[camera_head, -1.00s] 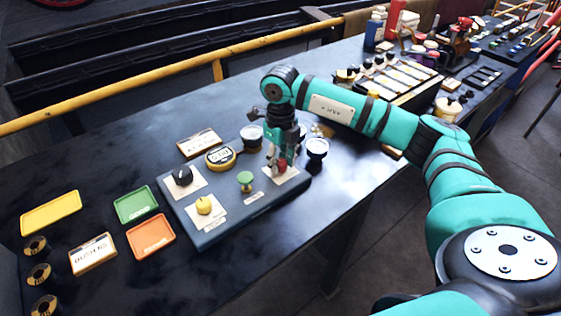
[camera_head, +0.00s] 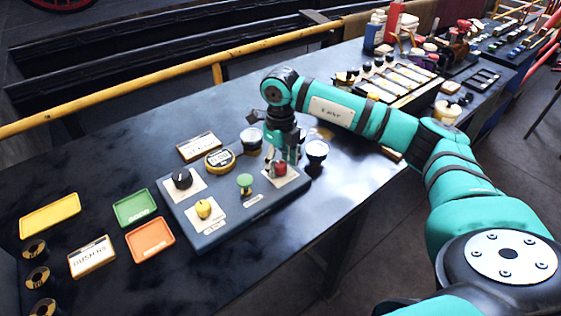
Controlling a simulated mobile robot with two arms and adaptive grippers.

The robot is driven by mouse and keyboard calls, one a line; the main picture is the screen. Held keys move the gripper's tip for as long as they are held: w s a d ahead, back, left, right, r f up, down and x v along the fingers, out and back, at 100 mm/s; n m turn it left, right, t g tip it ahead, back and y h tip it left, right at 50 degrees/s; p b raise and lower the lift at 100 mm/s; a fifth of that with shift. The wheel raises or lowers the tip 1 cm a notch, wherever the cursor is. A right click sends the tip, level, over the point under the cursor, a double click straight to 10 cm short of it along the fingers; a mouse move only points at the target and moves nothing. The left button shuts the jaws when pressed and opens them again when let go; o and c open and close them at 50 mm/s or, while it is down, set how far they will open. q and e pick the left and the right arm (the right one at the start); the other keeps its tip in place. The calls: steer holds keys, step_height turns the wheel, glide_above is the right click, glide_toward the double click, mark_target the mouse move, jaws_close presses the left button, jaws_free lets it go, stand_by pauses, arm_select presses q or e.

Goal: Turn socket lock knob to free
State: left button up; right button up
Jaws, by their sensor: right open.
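A blue-grey control panel (camera_head: 240,222) lies on the dark bench. It carries a red knob (camera_head: 280,169) on a pale plate, a yellow knob (camera_head: 204,209), a black knob (camera_head: 182,179) and a green mushroom-shaped button (camera_head: 245,182). The labels are too small to read, so I cannot tell which one is the socket lock knob. My right gripper (camera_head: 281,158) points down, open, just behind and above the red knob; it partly covers the knob's plate. I cannot tell whether a finger touches the knob. My left gripper is not in view.
Green (camera_head: 135,207), orange (camera_head: 150,240) and yellow (camera_head: 50,215) trays lie to the left. A yellow rail (camera_head: 180,80) runs behind the bench.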

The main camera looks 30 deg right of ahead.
mark_target(281, 164)
step_height(281, 164, up, 12)
stand_by(0.5)
steer(key=shift+s, duration=0.1)
stand_by(0.4)
